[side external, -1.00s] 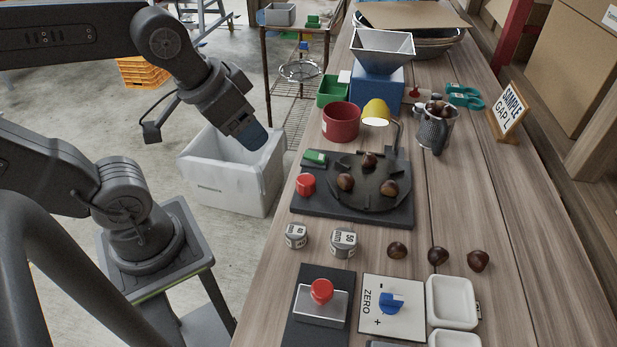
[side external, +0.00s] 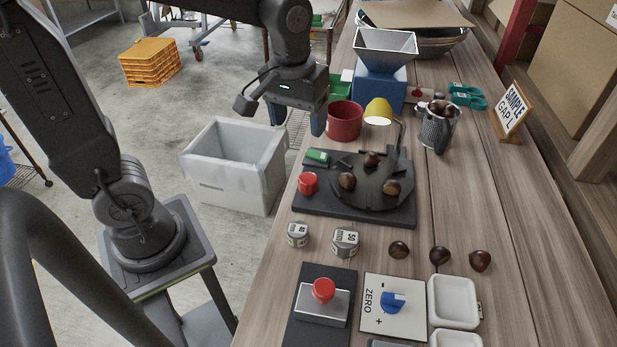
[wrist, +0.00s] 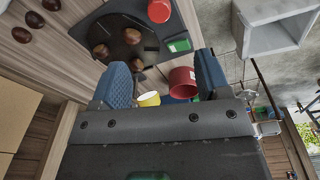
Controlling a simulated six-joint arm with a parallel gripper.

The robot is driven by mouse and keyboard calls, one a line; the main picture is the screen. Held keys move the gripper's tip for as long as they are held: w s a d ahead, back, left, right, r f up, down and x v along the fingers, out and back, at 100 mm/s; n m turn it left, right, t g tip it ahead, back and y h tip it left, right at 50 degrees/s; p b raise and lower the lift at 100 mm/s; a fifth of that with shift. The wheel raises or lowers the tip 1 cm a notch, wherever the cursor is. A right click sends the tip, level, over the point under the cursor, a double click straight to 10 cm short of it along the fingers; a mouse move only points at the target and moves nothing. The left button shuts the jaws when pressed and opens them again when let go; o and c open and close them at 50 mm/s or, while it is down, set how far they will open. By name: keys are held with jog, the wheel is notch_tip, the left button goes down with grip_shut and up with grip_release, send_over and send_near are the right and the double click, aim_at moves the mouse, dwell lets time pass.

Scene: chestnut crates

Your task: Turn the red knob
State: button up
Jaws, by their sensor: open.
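A red cylindrical knob (side external: 308,183) stands at the left edge of a dark base plate (side external: 350,208) with a round turntable carrying chestnuts. The knob also shows at the top of the wrist view (wrist: 159,11), beyond my fingertips. My gripper (side external: 298,118) is open and empty, fingers pointing down. In the side view it appears above and behind the knob, by the left table edge and next to the red cup (side external: 343,121). It is apart from the knob. A second red part, a button (side external: 323,290), sits on a grey box at the front.
Two weights (side external: 345,242) and loose chestnuts (side external: 399,249) lie in front of the plate. A white bin (side external: 235,190) stands on the floor at left.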

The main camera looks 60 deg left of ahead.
aim_at(308, 177)
jog(key=shift+n+g, duration=0.6)
jog(key=shift+n, duration=0.2)
jog(key=f, duration=0.5)
jog(key=w+f, duration=0.1)
jog(key=f, duration=0.4)
jog(key=w+f, duration=0.1)
jog(key=f, duration=0.5)
jog(key=shift+w+a, duration=0.1)
jog(key=shift+a, duration=0.1)
jog(key=shift+r, duration=0.1)
jog(key=c, duration=0.9)
